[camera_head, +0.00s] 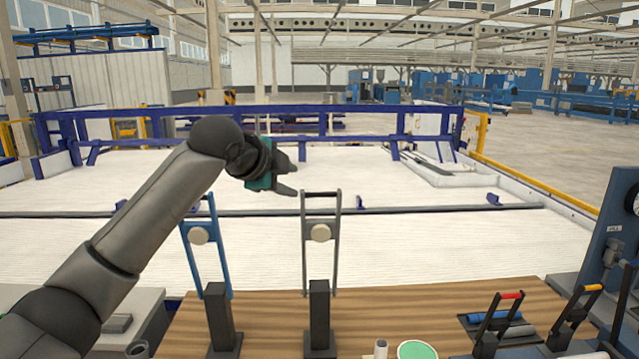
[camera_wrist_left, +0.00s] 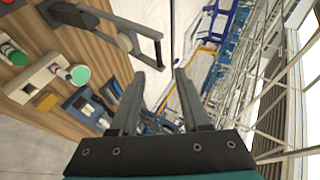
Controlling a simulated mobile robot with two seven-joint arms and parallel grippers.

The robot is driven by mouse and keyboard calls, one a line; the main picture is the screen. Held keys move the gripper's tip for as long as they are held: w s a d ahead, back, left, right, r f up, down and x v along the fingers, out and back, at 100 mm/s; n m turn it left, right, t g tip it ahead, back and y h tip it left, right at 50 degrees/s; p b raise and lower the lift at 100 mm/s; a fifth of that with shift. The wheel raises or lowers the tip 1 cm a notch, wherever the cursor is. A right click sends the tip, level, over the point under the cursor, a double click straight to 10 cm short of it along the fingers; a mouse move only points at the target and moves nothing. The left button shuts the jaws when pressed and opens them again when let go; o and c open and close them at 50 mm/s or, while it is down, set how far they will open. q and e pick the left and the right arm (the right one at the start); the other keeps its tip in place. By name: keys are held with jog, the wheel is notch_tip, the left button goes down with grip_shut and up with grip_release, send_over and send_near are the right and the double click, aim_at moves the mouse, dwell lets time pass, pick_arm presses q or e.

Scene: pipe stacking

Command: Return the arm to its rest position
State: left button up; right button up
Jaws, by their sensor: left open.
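My left gripper (camera_head: 290,178) is open and empty in the head view. It is raised above the wooden table, up and left of the grey frame (camera_head: 305,250) and up and right of the blue frame (camera_head: 188,258). The left wrist view shows both fingers (camera_wrist_left: 157,92) spread, with nothing between them. A dark frame with a round disc (camera_wrist_left: 124,42) shows beyond them there, apart from the fingers. My left arm reaches in from the lower left of the head view. My right gripper is not in either view.
The wooden table (camera_head: 265,315) carries the dark posts (camera_head: 219,315) under the frames. Red- and yellow-handled levers (camera_head: 492,325) stand at its right front. A green disc (camera_head: 416,350) lies at the front edge. A blue machine (camera_head: 612,235) stands at the right. The air around the gripper is clear.

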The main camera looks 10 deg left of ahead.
pick_arm(q)
jog(key=s+d+f+n+g, duration=0.1)
jog(key=s+d+f+n, duration=0.15)
jog(key=s+f, duration=0.45)
jog(key=s+d+f+n+g, duration=0.1)
jog(key=s+d+f+g, duration=0.15)
jog(key=f, duration=0.85)
jog(key=s+d+f+n+g, duration=0.1)
jog(key=s+d+f+n, duration=0.15)
jog(key=s+f, duration=0.5)
jog(key=s+a+f+n+g+y, duration=0.15)
jog(key=s+f+n, duration=0.4)
jog(key=s, duration=0.65)
jog(key=s+a+f+n+g, duration=0.2)
jog(key=s+f+n, duration=0.3)
jog(key=s, duration=0.6)
jog(key=s+f+m+g+b, duration=0.25)
jog(key=f+b, duration=0.65)
jog(key=f, duration=2.4)
jog(key=s+a+f+b, duration=0.1)
jog(key=s+f+b, duration=0.3)
jog(key=s+f, duration=0.4)
jog(key=s+a+f+b, duration=0.1)
jog(key=s+f+b, duration=0.3)
jog(key=f, duration=0.9)
jog(key=s, duration=0.3)
jog(key=shift+s+a+n, duration=0.3)
jog(key=shift+s+n, duration=0.1)
